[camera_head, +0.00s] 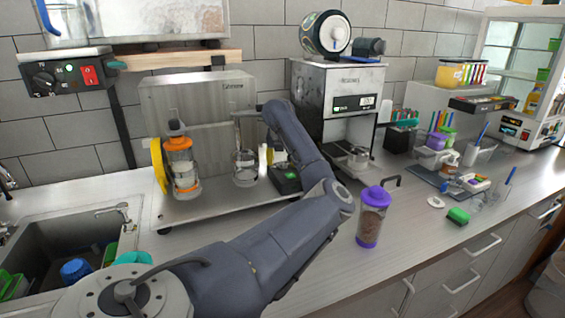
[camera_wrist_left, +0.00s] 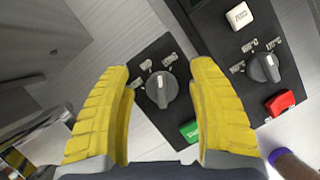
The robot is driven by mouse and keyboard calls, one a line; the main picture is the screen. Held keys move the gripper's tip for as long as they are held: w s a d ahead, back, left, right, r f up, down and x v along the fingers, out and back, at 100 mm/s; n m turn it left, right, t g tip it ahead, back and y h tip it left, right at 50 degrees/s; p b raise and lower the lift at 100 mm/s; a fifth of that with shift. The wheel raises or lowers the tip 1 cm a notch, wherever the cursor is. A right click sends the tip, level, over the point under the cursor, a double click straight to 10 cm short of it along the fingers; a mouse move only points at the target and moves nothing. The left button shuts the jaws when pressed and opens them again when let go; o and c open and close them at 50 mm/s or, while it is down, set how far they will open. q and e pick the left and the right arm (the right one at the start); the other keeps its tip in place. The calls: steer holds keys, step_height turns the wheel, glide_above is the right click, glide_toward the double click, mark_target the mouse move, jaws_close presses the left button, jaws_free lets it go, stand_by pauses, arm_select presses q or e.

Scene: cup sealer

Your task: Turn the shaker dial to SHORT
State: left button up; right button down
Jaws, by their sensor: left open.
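A dark dial (camera_wrist_left: 161,88) with a pale pointer mark sits on a small black panel (camera_wrist_left: 145,52) in the left wrist view. The mark points roughly up in that picture; the white labels around the dial are too small to read. A green switch (camera_wrist_left: 190,130) is on the same panel. My left gripper (camera_wrist_left: 162,69) is open, its yellow fingers to either side of the dial in the picture. Nothing is held, and I see no contact with the dial. In the head view, my left arm partly hides a small black box with green on it (camera_head: 287,178) beside the shaker stand (camera_head: 192,98).
In the left wrist view, a second black panel has a dial (camera_wrist_left: 264,68), a red switch (camera_wrist_left: 280,102) and a white button (camera_wrist_left: 239,15). A purple-lidded jar (camera_head: 373,220) stands right of my forearm. A sink (camera_head: 70,240) is at the left.

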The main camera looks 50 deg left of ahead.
arm_select(q)
steer(key=shift+f, duration=0.2)
steer(key=shift+o, duration=0.2)
steer(key=c, duration=1.2)
